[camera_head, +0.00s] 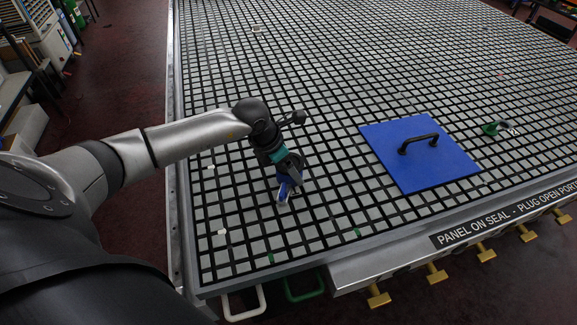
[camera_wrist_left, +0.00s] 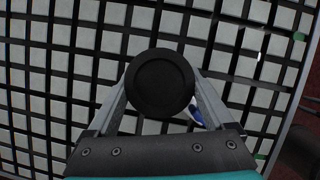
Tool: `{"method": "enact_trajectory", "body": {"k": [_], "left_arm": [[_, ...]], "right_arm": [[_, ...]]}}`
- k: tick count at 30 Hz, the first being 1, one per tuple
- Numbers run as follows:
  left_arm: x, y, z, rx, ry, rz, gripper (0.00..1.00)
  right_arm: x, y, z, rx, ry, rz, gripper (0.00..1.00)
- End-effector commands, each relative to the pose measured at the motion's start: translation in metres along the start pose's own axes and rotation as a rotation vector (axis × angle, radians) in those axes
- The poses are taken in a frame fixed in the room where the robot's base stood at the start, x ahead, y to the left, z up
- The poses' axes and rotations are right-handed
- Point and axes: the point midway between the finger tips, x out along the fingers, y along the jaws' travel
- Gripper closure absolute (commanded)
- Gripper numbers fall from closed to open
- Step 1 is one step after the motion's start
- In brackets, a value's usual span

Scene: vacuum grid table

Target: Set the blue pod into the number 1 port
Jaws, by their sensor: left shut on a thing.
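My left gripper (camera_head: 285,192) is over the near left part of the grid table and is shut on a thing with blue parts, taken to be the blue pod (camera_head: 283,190). In the left wrist view a round black disc (camera_wrist_left: 160,85) sits between the grey fingers, with a small blue and white piece (camera_wrist_left: 196,117) showing below it. The disc hides most of what is held. I cannot tell whether it touches the table. No port number 1 is readable. My right gripper is not in view.
The grid table (camera_head: 330,215) has small white and green marks. A blue panel (camera_head: 420,175) with a black handle (camera_head: 418,143) lies to the right. Beyond it is a small green object (camera_head: 491,128). Several brass handles (camera_head: 436,273) and a lettered strip line the front edge.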

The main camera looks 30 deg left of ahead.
Motion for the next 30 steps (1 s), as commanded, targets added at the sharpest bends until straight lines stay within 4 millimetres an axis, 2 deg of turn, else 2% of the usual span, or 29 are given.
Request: {"method": "enact_trajectory", "body": {"k": [3, 4, 7, 15, 19, 23, 30], "left_arm": [[-0.001, 0.001, 0.001, 0.000, -0.003, 0.001, 0.91], [-0.001, 0.001, 0.001, 0.000, -0.003, 0.001, 0.13], [-0.001, 0.000, 0.001, 0.000, -0.002, 0.001, 0.02], [-0.001, 0.000, -0.001, 0.000, 0.002, 0.000, 0.00], [-0.009, 0.001, -0.001, 0.001, 0.002, 0.002, 0.00], [-0.029, 0.001, 0.000, 0.002, 0.001, 0.003, 0.00], [-0.084, 0.001, 0.000, 0.004, 0.001, 0.005, 0.00]], "right_arm": [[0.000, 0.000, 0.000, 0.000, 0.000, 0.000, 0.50], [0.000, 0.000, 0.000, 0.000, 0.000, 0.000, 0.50], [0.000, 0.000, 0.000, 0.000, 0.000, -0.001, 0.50], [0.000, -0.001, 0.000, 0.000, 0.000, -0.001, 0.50], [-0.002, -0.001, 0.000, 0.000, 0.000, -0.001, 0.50], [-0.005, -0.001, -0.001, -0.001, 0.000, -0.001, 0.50], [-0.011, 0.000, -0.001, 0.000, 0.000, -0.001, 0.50]]}}
